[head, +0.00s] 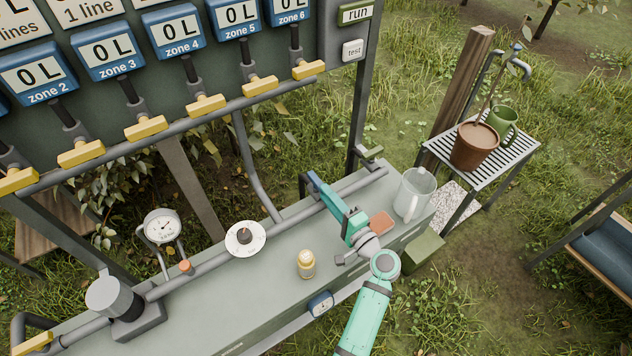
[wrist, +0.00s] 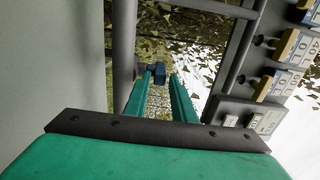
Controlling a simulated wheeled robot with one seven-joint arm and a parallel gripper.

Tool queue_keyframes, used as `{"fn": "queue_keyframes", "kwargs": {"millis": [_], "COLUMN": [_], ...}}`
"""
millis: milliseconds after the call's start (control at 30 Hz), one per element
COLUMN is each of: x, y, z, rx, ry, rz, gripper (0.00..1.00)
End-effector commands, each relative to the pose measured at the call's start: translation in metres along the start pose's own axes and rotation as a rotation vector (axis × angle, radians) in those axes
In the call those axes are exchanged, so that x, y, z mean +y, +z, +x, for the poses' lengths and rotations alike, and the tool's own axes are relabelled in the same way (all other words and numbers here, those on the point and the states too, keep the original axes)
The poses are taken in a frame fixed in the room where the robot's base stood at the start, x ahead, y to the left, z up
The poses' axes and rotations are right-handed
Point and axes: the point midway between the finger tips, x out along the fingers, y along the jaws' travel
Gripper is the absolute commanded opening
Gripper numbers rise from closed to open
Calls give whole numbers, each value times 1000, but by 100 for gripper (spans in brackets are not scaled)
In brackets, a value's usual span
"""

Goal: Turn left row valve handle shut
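My gripper (head: 313,178) is above the grey pipe along the back of the bench, right of the middle. In the wrist view its two teal fingers (wrist: 162,84) stand apart. A small dark blue block (wrist: 156,73) shows by the left fingertip, close to a dark post; I cannot tell whether they touch. At the lower left corner of the head view, a yellow handle (head: 37,342) sits by the bent pipe end. Neither handle carries a readable label, so I cannot tell which is the left row valve.
Yellow zone handles (head: 206,105) line the panel above. On the bench (head: 215,307) are a gauge (head: 162,226), a white dial (head: 245,239), a yellow-capped jar (head: 306,264) and a clear jug (head: 414,194). A slatted stand (head: 508,160) holds a pot at right.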

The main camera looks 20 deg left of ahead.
Motion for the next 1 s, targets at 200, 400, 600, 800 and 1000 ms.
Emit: {"fn": "queue_keyframes", "kwargs": {"millis": [200,400,600,800,1000], "x": [-1,0,0,0,0], "y": [0,0,1,1,1], "z": [39,60,67,67,67], "rx": [-2,0,-1,0,0], "ry": [0,-1,0,0,0], "rz": [-2,-1,-1,-1,-1], "gripper": [23,23,23,23,0]}}
